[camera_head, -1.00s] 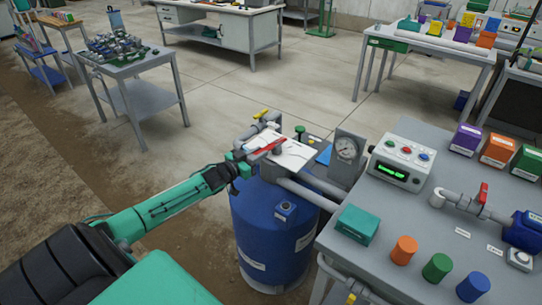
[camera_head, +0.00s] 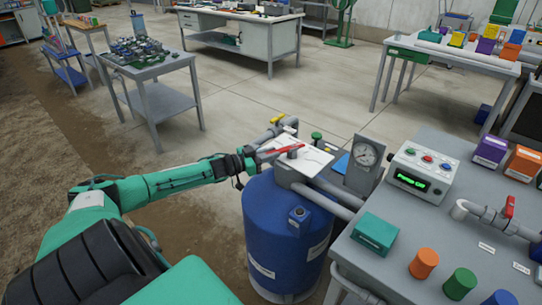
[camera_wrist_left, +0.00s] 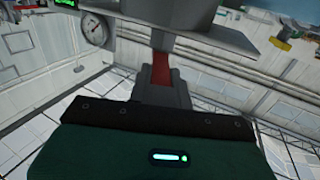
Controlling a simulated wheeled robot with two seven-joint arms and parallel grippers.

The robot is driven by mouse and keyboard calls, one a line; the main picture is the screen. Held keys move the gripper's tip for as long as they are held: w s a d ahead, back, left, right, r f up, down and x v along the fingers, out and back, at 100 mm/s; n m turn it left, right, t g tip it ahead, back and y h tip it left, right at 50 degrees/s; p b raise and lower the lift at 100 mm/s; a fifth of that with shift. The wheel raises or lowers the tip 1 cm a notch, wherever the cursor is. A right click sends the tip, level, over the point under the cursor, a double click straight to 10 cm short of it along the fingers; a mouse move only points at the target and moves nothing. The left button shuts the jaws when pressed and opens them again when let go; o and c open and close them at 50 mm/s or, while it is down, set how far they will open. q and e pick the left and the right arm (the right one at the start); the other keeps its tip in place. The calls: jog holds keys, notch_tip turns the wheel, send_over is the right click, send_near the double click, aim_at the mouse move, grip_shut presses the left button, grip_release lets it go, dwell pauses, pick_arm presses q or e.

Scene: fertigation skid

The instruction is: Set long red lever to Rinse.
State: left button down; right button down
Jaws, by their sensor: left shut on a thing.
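The long red lever (camera_head: 284,149) sits on top of a grey valve hub above the blue drum. It points left, over a white plate (camera_head: 312,162) whose markings are too small to read. My left gripper (camera_head: 254,159) is at the lever's outer end, shut on it. In the left wrist view, a short red stretch of the lever (camera_wrist_left: 161,68) shows between the dark fingers (camera_wrist_left: 162,92), under the plate and hub. I cannot tell which position the lever is at. My right gripper is out of view.
The blue drum (camera_head: 280,235) stands below the valve, with grey pipes and a pressure gauge (camera_head: 366,155) to the right. A grey bench (camera_head: 400,220) holds a control box (camera_head: 423,170), a teal box (camera_head: 375,232) and coloured caps. Open floor lies behind the drum.

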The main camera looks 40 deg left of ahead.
pick_arm(q)
jog(key=shift+r, duration=0.1)
jog(key=c, duration=1.3)
grip_release()
jog(key=shift+s+a, duration=0.2)
jog(key=shift+s, duration=0.35)
jog(key=shift+p+v, duration=0.8)
jog(key=shift+v, duration=5.5)
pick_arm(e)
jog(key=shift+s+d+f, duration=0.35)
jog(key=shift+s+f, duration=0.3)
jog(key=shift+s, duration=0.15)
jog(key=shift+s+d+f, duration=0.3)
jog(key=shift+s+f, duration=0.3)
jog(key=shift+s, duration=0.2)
